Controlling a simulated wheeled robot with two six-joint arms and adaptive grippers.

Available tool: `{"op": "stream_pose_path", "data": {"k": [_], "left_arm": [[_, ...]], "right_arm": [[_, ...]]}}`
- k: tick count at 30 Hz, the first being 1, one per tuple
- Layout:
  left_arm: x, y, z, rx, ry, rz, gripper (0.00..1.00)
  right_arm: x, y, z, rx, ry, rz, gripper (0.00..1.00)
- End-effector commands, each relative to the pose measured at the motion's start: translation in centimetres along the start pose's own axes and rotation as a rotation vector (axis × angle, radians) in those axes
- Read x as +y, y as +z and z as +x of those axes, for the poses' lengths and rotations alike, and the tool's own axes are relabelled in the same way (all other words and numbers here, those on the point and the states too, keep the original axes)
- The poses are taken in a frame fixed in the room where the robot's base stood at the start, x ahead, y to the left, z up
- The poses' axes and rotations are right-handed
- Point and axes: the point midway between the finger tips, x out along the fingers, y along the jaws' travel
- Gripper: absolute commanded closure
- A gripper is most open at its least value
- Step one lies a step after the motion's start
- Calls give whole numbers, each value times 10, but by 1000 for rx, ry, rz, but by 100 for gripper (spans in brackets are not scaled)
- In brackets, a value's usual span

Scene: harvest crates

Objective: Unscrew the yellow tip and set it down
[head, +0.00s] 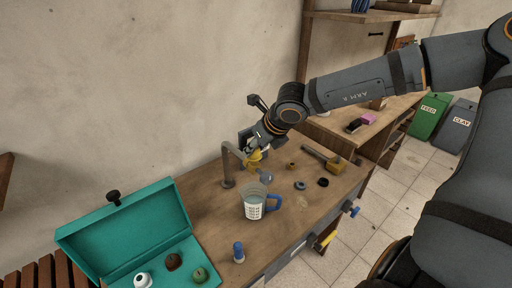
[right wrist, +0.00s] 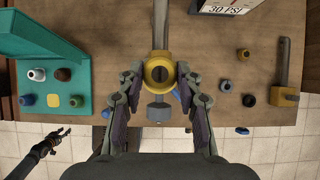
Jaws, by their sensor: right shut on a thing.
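The yellow tip (head: 254,158) is at the end of a grey metal spout (head: 228,168) that rises from the wooden bench. In the right wrist view the yellow tip (right wrist: 158,72) is a ring with a dark centre, in line with the spout (right wrist: 160,25). My right gripper (right wrist: 160,80) is shut on the yellow tip, with a finger on each side. My left gripper (right wrist: 62,138) shows small at the lower left of the right wrist view, open and empty, well away from the spout.
A clear measuring jug (head: 253,207) with a blue handle stands below the spout. An open teal box (head: 88,246) holding several small pieces is at the left. A blue piece (head: 238,253) stands near the front edge. A mallet (head: 322,159) and small parts lie to the right.

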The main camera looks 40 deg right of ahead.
Motion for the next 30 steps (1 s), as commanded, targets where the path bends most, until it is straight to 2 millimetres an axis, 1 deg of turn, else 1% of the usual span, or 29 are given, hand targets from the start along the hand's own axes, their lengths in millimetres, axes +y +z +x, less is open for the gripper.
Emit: {"op": "stream_pose_path", "data": {"k": [1, 3, 8, 19, 30], "left_arm": [[0, -5, 0, 7, 0, 0, 60], [0, -10, 0, 15, 0, -1, 60], [0, -12, 0, 19, 0, -1, 60], [2, -6, 0, 9, 2, -1, 60], [2, -4, 0, 7, 2, -1, 60]], "right_arm": [[0, 0, 0, 0, 0, 0, 87], [0, 0, 0, 0, 0, 0, 95], [-1, 1, 0, -3, 39, -47, 95], [-6, 1, 1, 3, 249, -381, 95], [-9, 3, 2, 8, 450, -703, 95]]}}
